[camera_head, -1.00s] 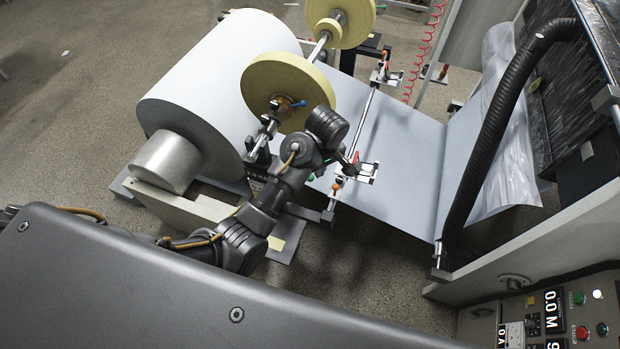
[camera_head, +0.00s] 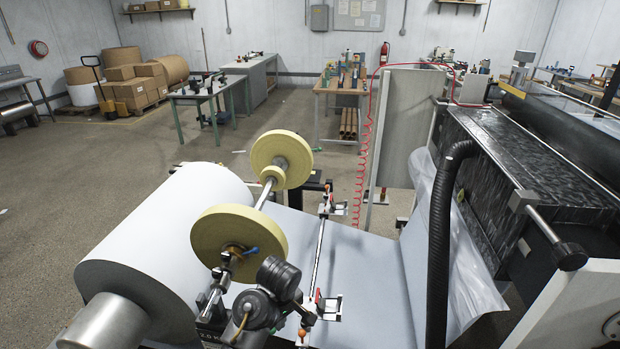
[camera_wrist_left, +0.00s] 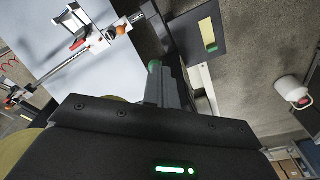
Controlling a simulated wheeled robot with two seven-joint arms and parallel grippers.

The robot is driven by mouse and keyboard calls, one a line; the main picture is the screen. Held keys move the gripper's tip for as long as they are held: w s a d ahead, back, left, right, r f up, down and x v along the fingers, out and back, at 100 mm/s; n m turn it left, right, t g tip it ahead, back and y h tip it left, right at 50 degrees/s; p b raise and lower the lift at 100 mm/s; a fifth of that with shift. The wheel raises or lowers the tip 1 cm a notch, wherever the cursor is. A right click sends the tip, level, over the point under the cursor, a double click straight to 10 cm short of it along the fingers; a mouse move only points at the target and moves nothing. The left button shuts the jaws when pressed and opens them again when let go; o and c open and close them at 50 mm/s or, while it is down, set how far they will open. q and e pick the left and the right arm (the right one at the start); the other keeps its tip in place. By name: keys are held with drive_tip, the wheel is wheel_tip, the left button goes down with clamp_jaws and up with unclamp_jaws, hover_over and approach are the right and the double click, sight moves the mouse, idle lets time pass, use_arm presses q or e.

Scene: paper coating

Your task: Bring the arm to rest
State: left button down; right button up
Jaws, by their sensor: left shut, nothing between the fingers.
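My left arm reaches in at the bottom of the head view, its dark wrist just right of the front yellow tape roll (camera_head: 238,245). My left gripper (camera_head: 304,314) shows only in small part, beside the near metal clamp (camera_head: 329,308) on the crossbar. In the left wrist view my left gripper (camera_wrist_left: 155,75) is shut and empty, with a green patch near its tip. The clamp (camera_wrist_left: 85,38) and an orange knob (camera_wrist_left: 122,28) lie beyond it at the upper left. I cannot tell the gap between gripper and clamp. My right gripper is not in view.
A large white paper roll (camera_head: 165,255) stands left of the arm. A pale sheet (camera_head: 370,270) runs to the coating machine at right, behind a black hose (camera_head: 440,240). Open floor (camera_head: 120,170) lies behind; tables stand farther back.

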use_arm(q)
drive_tip(key=s+a+f+m+t+h, duration=0.1)
drive_tip(key=s+a+f+m, duration=0.15)
drive_tip(key=s, duration=0.35)
drive_tip(key=s+a+f+m, duration=0.2)
drive_tip(key=s+a+f, duration=0.15)
drive_tip(key=s, duration=0.25)
drive_tip(key=s+a+r+m+t, duration=0.1)
drive_tip(key=s+a+r+m, duration=0.2)
drive_tip(key=s, duration=0.5)
drive_tip(key=s+a+r+m+t, duration=0.1)
drive_tip(key=s+a+m, duration=0.3)
drive_tip(key=s, duration=0.3)
wheel_tip(320, 180, down, 31)
drive_tip(key=g+b, duration=0.1)
drive_tip(key=b, duration=0.5)
drive_tip(key=s+a+f+g+b, duration=0.1)
drive_tip(key=s+f+b, duration=0.2)
drive_tip(key=s+f, duration=0.6)
drive_tip(key=s+a+f+b, duration=0.2)
drive_tip(key=s+f, duration=0.7)
drive_tip(key=f, duration=0.5)
drive_tip(key=shift+f+g+b, duration=0.2)
drive_tip(key=shift+g+b, duration=0.2)
drive_tip(key=shift+b, duration=0.1)
